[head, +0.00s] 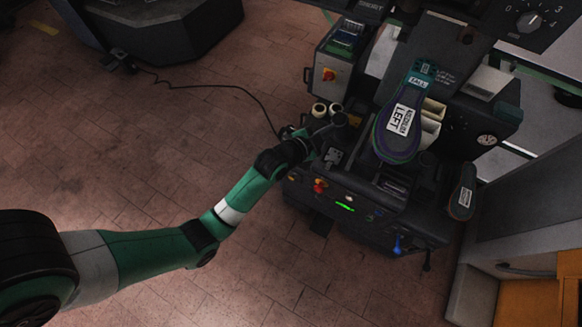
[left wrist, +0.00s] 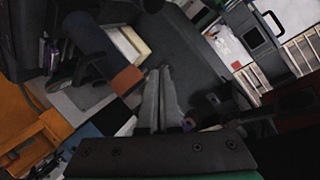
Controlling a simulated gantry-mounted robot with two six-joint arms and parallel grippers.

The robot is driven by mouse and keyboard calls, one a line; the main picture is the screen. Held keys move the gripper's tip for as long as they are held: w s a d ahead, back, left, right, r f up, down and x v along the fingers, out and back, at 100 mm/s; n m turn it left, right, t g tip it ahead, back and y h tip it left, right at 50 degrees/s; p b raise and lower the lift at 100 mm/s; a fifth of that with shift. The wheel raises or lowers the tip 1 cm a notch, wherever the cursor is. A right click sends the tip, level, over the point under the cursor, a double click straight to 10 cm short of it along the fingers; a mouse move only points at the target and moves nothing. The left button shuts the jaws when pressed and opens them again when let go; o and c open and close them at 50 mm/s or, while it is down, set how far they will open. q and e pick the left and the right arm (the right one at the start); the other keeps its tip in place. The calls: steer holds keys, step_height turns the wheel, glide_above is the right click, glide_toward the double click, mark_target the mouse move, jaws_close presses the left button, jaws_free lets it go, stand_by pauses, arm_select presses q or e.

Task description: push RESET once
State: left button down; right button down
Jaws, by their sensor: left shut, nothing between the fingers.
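The heel press (head: 400,200) is a dark machine at the right of the head view. Its front panel carries a red knob or button (head: 320,186), a pale round button (head: 349,198), a green lit strip (head: 345,207) and a blue light (head: 398,245). I cannot read a RESET label on any of them. My left gripper (head: 337,122) is over the press's left end, above and behind the red control. Its closed fingers also show in the left wrist view (left wrist: 160,75), empty. I cannot tell whether they touch anything. My right gripper is out of view.
A labelled shoe last (head: 400,125) stands on the press, and another dark labelled piece (head: 463,192) is at its right. A control box with a red switch (head: 328,75) is behind. A cable (head: 220,85) crosses the tiled floor.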

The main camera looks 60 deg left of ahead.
arm_select(q)
steer(key=s+a+f+g+b, duration=0.1)
steer(key=s+f+b, duration=0.2)
steer(key=f, duration=0.6)
steer(key=s+a+f+n+g+b, duration=0.1)
steer(key=s+f+b, duration=0.25)
steer(key=f, duration=0.45)
steer(key=s+a+f+g+b, duration=0.15)
steer(key=f+b, duration=0.25)
steer(key=f, duration=0.5)
steer(key=n+g+b, duration=0.1)
steer(key=g+b, duration=0.1)
steer(key=b, duration=1)
glide_toward(291, 178)
steer(key=s+d+f, duration=0.4)
steer(key=s+f, duration=0.1)
steer(key=f, duration=0.2)
steer(key=shift+d+r+y, duration=0.1)
steer(key=shift+r+y, duration=0.05)
steer(key=shift+y, duration=0.25)
steer(key=shift+w, duration=0.1)
steer(key=w+a+b, duration=0.4)
steer(key=w, duration=0.4)
